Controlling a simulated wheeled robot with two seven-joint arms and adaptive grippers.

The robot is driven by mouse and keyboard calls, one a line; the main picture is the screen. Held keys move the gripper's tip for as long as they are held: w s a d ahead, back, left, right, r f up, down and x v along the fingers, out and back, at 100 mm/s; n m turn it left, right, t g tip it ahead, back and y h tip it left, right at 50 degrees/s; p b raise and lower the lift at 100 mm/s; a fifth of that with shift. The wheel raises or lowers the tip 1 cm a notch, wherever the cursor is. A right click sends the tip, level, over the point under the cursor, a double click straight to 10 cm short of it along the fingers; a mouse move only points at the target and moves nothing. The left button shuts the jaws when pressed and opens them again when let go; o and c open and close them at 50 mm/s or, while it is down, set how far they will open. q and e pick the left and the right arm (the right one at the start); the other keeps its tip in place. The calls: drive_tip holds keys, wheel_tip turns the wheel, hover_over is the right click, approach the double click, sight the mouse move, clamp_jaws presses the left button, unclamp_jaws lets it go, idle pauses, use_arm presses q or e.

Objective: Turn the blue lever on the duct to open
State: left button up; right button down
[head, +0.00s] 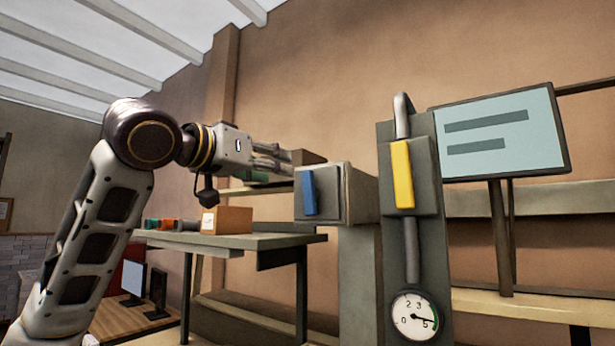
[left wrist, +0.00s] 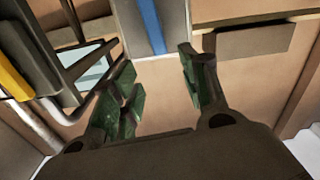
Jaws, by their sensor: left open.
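The blue lever (head: 309,192) stands upright on the front face of a grey box-shaped duct (head: 334,180) in the head view. My left gripper (head: 285,160) is up and to the left of the lever, its fingers pointing right toward the duct. In the left wrist view the open fingers (left wrist: 160,90) are apart and empty. The blue lever (left wrist: 152,25) shows beyond them, between the two fingertips and toward the top edge. No contact between fingers and lever shows. My right gripper is not in view.
Right of the duct stands a grey panel (head: 432,270) with a yellow lever (head: 402,174), pipe and gauge (head: 414,316). A screen (head: 503,133) is further right. Below the gripper, a table (head: 265,241) holds a cardboard box (head: 227,219) and small coloured items.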

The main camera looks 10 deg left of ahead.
sight(305, 175)
use_arm(q)
drive_tip(key=p+x, duration=0.3)
drive_tip(key=x, duration=0.9)
drive_tip(key=shift+r+p, duration=0.15)
drive_tip(key=shift+p, duration=0.15)
drive_tip(key=shift+w+d, duration=0.25)
drive_tip(key=shift+w, duration=0.2)
drive_tip(key=shift+c, duration=0.2)
drive_tip(key=c, duration=0.9)
clamp_jaws()
